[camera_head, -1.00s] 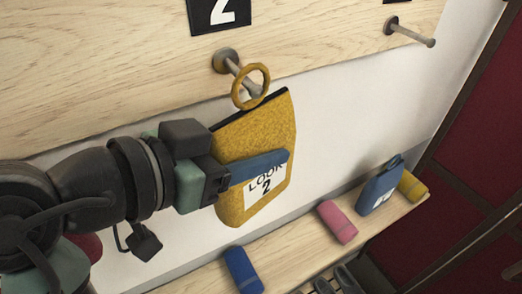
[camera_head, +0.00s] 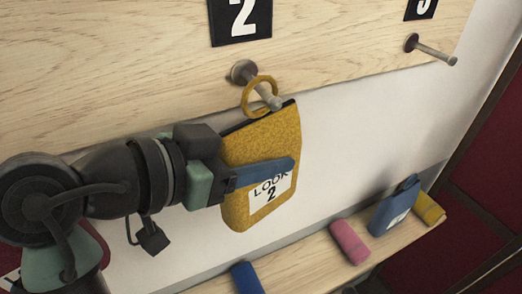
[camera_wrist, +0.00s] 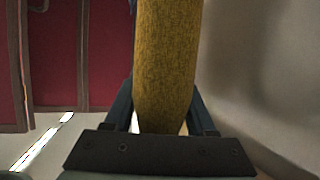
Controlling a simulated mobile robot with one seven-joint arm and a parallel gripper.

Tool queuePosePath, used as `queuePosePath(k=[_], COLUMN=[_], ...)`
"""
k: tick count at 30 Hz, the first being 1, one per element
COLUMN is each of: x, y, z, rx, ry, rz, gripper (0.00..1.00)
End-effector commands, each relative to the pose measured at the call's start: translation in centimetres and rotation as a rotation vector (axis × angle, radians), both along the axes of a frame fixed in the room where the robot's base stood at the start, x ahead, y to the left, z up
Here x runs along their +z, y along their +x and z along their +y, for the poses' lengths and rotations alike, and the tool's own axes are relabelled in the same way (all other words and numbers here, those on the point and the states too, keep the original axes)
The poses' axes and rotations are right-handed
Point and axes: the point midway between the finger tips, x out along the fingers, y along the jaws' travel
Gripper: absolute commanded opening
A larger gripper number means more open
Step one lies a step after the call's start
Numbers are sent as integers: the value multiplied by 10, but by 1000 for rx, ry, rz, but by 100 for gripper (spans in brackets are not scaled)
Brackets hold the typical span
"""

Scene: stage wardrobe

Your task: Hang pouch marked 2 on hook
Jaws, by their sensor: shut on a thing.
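The yellow pouch (camera_head: 262,142) hangs upright, with a white "LOOK 2" label (camera_head: 268,188) on its front and a yellow ring (camera_head: 246,98) at its top. The hook below the black "2" sign (camera_head: 240,20) is a metal peg (camera_head: 243,72) on the wooden board. The peg appears to pass through the ring, its tip showing in front of the ring's lower right side. My gripper (camera_head: 272,172) is shut on the pouch body from the left. In the wrist view the pouch (camera_wrist: 166,60) stands between both fingers. The far finger is hidden in the head view.
Another peg (camera_head: 430,50) juts out at the right, under a partly cut-off sign. On the shelf (camera_head: 310,262) below lie a blue roll (camera_head: 246,278), a pink roll (camera_head: 349,242), a blue pouch (camera_head: 394,206) and a yellow roll (camera_head: 429,208). White wall shows behind the yellow pouch.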

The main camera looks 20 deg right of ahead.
Motion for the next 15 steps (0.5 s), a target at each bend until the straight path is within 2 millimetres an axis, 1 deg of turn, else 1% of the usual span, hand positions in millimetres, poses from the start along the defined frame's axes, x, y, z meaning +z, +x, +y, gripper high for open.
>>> queuePosePath(k=[6,7,12,15], x=[0,0,0,0], y=[0,0,0,0], z=[0,0,0,0], rx=[1,1,0,0], ry=[-1,-1,-1,0], rz=[-1,-1,0,0], gripper=[0,61,91,91])
